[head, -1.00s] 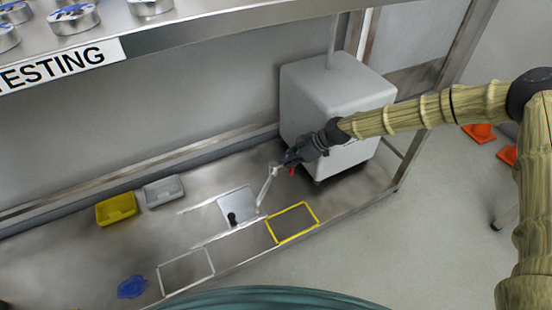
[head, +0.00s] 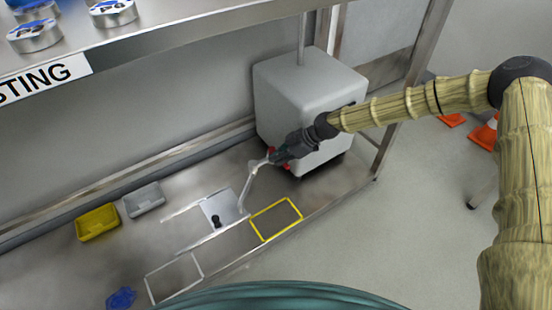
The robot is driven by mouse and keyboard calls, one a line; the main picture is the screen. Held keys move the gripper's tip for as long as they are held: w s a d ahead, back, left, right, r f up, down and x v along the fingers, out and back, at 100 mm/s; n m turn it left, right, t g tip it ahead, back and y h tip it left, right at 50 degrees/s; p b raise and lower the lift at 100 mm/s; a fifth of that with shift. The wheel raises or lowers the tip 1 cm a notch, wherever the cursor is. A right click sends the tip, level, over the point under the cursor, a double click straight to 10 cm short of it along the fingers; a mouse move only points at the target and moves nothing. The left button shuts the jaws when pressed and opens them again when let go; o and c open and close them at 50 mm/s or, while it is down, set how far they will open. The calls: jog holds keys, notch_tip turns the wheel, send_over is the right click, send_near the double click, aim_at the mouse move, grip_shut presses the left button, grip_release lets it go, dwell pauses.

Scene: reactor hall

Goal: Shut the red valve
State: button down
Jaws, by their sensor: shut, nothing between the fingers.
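Small red parts (head: 287,166), which look like the red valve, show right beside the end of my gripper (head: 272,157) at the front of the grey box. Most of the red thing is hidden behind the gripper, so I cannot tell how the valve is turned or whether the gripper touches it. My gripper is shut with nothing between its fingers. A thin pale bar (head: 247,187) slants down from the gripper tip toward a square plate (head: 221,209) on the bench.
The grey box (head: 308,90) stands close behind the gripper. A yellow tray (head: 97,222), a grey tray (head: 144,199) and a blue object (head: 121,298) are on the bench at left. A shelf (head: 150,32) with round tins overhangs. Orange cones (head: 486,132) stand at right.

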jog(key=shift+w+d+f, duration=0.1)
jog(key=shift+w+d, duration=0.1)
jog(key=shift+d, duration=0.25)
jog(key=shift+d+r, duration=0.35)
jog(key=shift+d, duration=0.05)
jog(key=v, duration=1)
jog(key=shift+s+r, duration=0.2)
jog(key=shift+r, duration=0.3)
jog(key=shift+a, duration=0.1)
jog(key=s+a+r+m+g+h+p, duration=0.1)
jog(key=s+a+m+p, duration=0.3)
jog(key=s+p, duration=0.7)
jog(key=s+a+r+m+h+p, duration=0.15)
jog(key=s+m+p, duration=0.35)
jog(key=s+p, duration=0.6)
jog(key=s+d+r+m+h+p, duration=0.3)
jog(key=s+d+r+p, duration=0.4)
jog(key=s, duration=0.4)
jog(key=s+d+r+m+h+p, duration=0.3)
jog(key=s+d+r+m+p, duration=0.2)
jog(key=s+d+r+p, duration=0.3)
jog(key=s+d+p, duration=0.1)
jog(key=s+p, duration=0.1)
jog(key=shift+s+d, duration=0.2)
jog(key=shift+s, duration=0.2)
